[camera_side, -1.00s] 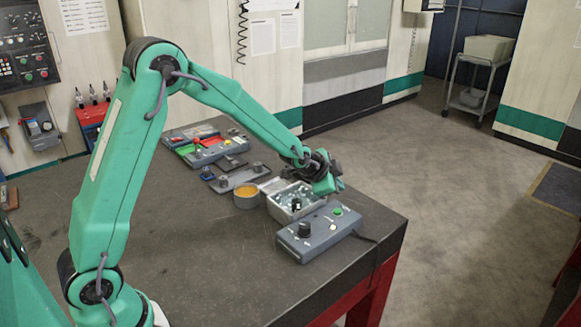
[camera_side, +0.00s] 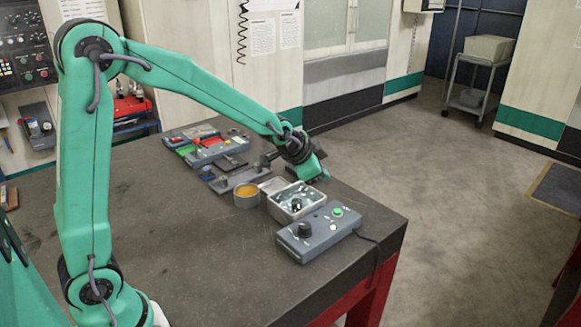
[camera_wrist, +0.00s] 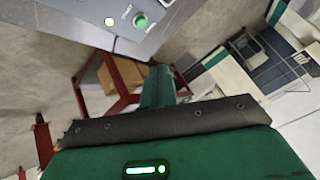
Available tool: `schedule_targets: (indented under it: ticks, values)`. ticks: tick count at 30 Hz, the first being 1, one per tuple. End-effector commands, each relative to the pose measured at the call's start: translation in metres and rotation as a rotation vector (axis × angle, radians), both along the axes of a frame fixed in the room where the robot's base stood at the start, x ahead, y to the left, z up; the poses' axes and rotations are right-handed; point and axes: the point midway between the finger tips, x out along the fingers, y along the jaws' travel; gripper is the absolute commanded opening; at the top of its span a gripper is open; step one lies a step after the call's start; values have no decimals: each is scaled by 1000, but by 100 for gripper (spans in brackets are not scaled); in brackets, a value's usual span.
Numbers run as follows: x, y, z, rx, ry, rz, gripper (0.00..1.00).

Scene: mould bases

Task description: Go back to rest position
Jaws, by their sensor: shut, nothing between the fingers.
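My gripper (camera_side: 322,176) is at the end of my green arm, near the far right edge of the dark table (camera_side: 190,260) in the side view. It is shut and holds nothing. It hangs just behind a metal tin of small parts (camera_side: 278,213), above the table. In the wrist view the gripper (camera_wrist: 160,88) shows as a narrow green shape pointing away, with the grey control box (camera_wrist: 95,20) beyond it at the top.
The grey control box (camera_side: 303,248) with a black knob and green button sits at the table's right edge. A round tin with yellow contents (camera_side: 246,203) and mould bases (camera_side: 240,180) stand further back. The table's front left is clear.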

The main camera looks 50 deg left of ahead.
Motion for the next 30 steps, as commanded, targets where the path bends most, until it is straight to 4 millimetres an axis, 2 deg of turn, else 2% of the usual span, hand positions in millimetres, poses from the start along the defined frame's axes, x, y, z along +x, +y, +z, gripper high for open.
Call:
schedule_targets:
  ticks: [1,6,15,24,30]
  values:
    - [-11,0,11,-15,4,16,0]
    - [-47,0,34,-64,36,73,0]
    - [-115,0,63,-146,93,178,0]
    - [-185,0,78,-223,147,288,0]
    - [-233,0,79,-270,184,363,0]
